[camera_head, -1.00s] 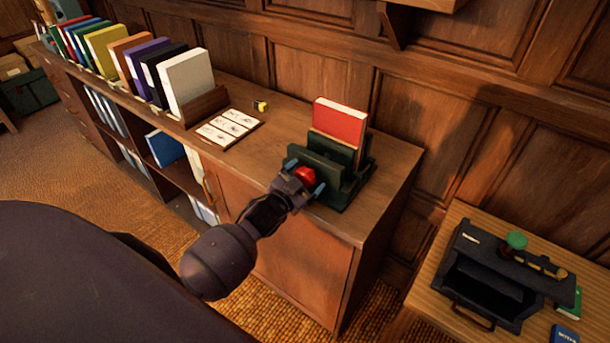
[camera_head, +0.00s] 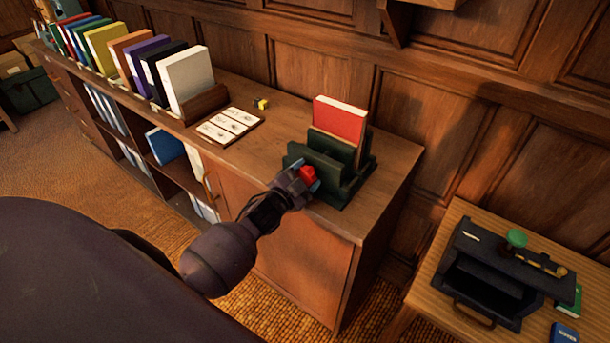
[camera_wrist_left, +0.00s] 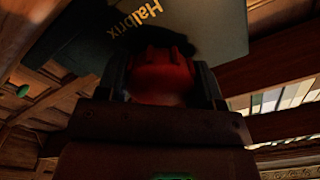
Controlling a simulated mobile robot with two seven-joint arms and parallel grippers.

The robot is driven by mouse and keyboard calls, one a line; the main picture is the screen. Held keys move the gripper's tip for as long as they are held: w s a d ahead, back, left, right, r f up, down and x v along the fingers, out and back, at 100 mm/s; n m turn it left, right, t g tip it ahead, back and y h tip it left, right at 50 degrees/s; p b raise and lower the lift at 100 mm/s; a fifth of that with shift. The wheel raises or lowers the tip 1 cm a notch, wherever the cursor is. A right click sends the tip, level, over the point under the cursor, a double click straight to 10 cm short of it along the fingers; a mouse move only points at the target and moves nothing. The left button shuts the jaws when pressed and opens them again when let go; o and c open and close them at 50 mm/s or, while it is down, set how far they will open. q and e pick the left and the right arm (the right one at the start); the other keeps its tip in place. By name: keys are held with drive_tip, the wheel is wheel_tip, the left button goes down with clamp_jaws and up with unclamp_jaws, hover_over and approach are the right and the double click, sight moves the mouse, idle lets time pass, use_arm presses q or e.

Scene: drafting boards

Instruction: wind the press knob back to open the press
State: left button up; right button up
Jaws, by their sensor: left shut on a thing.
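The dark green press (camera_head: 350,182) stands on the cabinet top near its right end. A red book (camera_head: 340,121) stands upright in it, between the green plates. The red press knob (camera_head: 307,174) is on the press's near side. My left gripper (camera_head: 305,182) is shut on the knob, one finger on each side. The left wrist view shows the red knob (camera_wrist_left: 160,78) between the fingers, with the press plate (camera_wrist_left: 90,35) lettered "Halbrix" behind it. The gripper hides part of the knob. My right gripper is not in view.
A card with small drawings (camera_head: 229,127) and a small yellow-black item (camera_head: 261,104) lie left of the press. A row of coloured binders (camera_head: 150,70) stands further left. A side table (camera_head: 440,240) at right holds a dark box (camera_head: 490,285).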

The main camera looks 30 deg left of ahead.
use_arm(q)
drive_tip(key=n, duration=0.9)
drive_tip(key=shift+n, duration=0.4)
drive_tip(key=n, duration=0.4)
drive_tip(key=shift+n, duration=0.4)
drive_tip(key=n, duration=1.1)
drive_tip(key=shift+b, duration=0.35)
drive_tip(key=n, duration=0.3)
drive_tip(key=shift+n, duration=0.4)
